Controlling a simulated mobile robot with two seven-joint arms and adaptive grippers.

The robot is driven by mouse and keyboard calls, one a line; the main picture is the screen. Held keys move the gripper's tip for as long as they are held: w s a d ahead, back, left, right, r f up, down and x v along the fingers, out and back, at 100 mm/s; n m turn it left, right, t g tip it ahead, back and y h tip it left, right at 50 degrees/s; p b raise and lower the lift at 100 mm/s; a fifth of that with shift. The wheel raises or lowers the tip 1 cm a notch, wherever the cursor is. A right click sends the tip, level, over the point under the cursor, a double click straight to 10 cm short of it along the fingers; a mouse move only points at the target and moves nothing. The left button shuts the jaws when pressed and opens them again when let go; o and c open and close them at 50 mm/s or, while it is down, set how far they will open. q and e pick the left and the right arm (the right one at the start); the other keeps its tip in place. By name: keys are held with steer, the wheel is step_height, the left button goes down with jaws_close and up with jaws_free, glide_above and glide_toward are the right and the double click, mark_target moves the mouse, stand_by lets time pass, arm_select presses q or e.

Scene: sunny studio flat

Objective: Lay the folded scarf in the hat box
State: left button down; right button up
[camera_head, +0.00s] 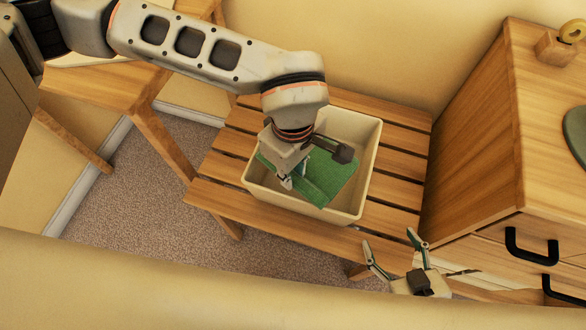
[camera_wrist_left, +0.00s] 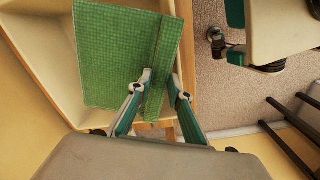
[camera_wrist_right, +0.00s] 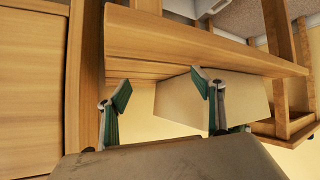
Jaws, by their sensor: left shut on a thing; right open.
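The folded scarf (camera_head: 327,180) is green with a fine woven grid and a raised fold along one side. My left gripper (camera_head: 287,181) is shut on that fold; in the left wrist view the fingers (camera_wrist_left: 160,88) pinch the scarf (camera_wrist_left: 115,55) at its edge. The hat box (camera_head: 370,165) is a cream open box on a slatted wooden bench. The scarf is over or within the box opening; I cannot tell whether it touches the floor of the box. My right gripper (camera_head: 395,250) is open and empty in front of the bench, with the box's outside (camera_wrist_right: 180,103) beyond it.
The slatted bench (camera_head: 400,122) has bare slats around the box. A wooden drawer cabinet (camera_head: 470,150) with black handles stands close on the right. A wooden table (camera_head: 95,85) is at the left. Speckled carpet (camera_head: 130,200) lies below.

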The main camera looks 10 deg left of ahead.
arm_select(q)
steer(key=c, duration=2.2)
jaws_free()
steer(key=shift+f, duration=0.15)
steer(key=shift+c, duration=0.2)
steer(key=o, duration=0.4)
arm_select(e)
steer(key=shift+f, duration=0.1)
arm_select(q)
step_height(320, 180, up, 5)
steer(key=shift+w+r+p, duration=0.1)
steer(key=shift+r+p, duration=0.1)
steer(key=shift+p, duration=0.5)
arm_select(e)
steer(key=shift+w+r, duration=0.45)
steer(key=shift+r, duration=0.35)
steer(key=shift+s+d+f+p, duration=0.3)
steer(key=shift+s+f+p, duration=0.2)
steer(key=shift+p, duration=0.1)
steer(key=shift+s+d+f, duration=0.1)
steer(key=shift+s+f, duration=0.1)
steer(key=shift+s, duration=0.05)
arm_select(q)
step_height(320, 180, up, 7)
